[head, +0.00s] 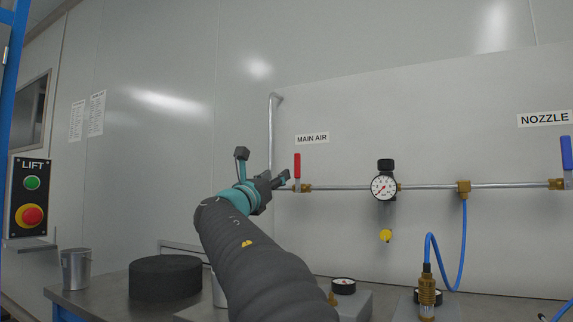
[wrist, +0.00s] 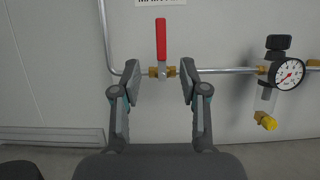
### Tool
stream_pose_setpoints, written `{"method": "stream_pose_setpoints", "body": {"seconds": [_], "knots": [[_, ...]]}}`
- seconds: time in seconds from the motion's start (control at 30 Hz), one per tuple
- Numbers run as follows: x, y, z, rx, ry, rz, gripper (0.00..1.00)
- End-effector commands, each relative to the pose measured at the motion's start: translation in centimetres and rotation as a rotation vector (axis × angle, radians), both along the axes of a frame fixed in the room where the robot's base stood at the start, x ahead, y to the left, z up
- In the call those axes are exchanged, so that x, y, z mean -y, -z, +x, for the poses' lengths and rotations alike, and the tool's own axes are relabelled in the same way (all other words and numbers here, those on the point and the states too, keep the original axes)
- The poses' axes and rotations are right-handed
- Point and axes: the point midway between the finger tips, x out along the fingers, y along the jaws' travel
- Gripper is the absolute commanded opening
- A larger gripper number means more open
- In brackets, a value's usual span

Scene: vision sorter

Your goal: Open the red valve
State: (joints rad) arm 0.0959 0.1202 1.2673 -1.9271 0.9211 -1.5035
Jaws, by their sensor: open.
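The red valve is a brass fitting on the horizontal pipe with an upright red handle (head: 297,166), below the MAIN AIR label in the head view. In the wrist view the red handle (wrist: 161,38) stands upright, across the pipe, above its brass body (wrist: 158,71). My gripper (wrist: 159,88) is open and empty, with its fingers on the left and right of the valve body and below the handle as seen there. In the head view my gripper (head: 277,181) is just left of the valve. I cannot tell how far it is from the valve in depth.
A pressure gauge (head: 384,187) with a yellow knob below it is on the pipe to the right. A blue valve handle (head: 566,153) is at the far right. A black round block (head: 165,278) and a metal cup (head: 76,269) stand on the bench. A LIFT button box (head: 31,197) is at left.

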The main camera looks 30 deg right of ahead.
Motion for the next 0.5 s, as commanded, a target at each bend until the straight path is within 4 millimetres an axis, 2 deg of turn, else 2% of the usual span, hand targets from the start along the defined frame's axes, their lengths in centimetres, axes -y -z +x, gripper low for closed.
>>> {"method": "stream_pose_setpoints", "body": {"seconds": [0.17,0.5], "knots": [[1.6,-0.7,0.6,0.0,0.008,0.0,0.44],[6.6,-3.2,3.5,0.0,0.009,0.001,0.44]]}}
